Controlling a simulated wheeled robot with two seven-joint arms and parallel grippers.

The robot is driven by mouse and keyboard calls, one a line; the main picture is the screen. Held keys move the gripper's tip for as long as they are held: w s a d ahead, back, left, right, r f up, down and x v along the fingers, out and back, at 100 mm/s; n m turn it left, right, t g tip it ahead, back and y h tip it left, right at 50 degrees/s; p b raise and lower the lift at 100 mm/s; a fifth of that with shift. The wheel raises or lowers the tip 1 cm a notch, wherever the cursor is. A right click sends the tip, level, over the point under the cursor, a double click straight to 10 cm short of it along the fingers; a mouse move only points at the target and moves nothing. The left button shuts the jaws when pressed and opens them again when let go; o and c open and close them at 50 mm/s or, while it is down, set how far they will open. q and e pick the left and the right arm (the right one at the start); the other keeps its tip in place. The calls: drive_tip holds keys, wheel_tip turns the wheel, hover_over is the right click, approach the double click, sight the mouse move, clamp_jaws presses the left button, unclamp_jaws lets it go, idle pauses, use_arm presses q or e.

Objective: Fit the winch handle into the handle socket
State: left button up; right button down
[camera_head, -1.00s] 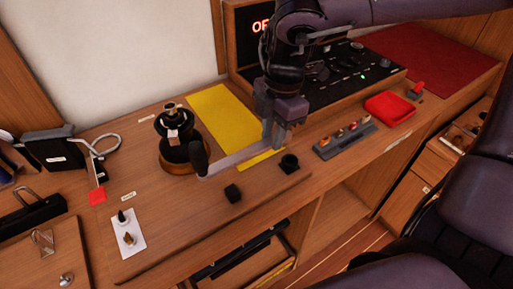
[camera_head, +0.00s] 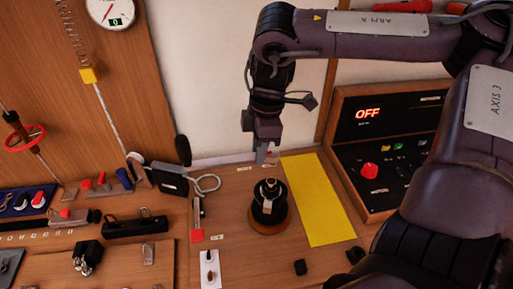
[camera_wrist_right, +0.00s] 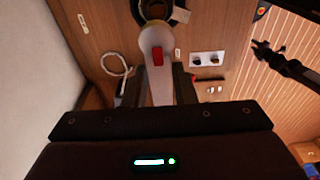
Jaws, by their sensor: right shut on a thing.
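The winch (camera_head: 281,212), a black drum on a brown base, stands on the wooden counter with its handle socket (camera_head: 270,183) on top. My right gripper (camera_head: 267,152) is above and behind it, pointing down. It is shut on the winch handle; a grey bar end with a red piece (camera_wrist_right: 157,58) shows between the fingers in the right wrist view. A black knob (camera_head: 183,150), seemingly the handle's grip, shows left in the head view. In the wrist view the handle's end overlaps the winch (camera_wrist_right: 152,10); contact cannot be told. My left gripper is out of view.
A yellow mat (camera_head: 318,200) lies right of the winch, near a control panel showing OFF (camera_head: 368,113). A black box (camera_head: 170,180) with a pale loop (camera_head: 208,184) is at left.

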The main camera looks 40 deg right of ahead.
sight(271, 184)
drive_tip(key=shift+f+b, duration=0.4)
drive_tip(key=shift+f, duration=0.25)
wheel_tip(271, 184, down, 4)
drive_tip(key=b, duration=0.3)
drive_tip(key=shift+f, duration=0.2)
drive_tip(key=shift+b, duration=0.35)
drive_tip(key=shift+f, duration=0.15)
drive_tip(key=shift+f+b, duration=1.15)
drive_tip(key=shift+f, duration=0.05)
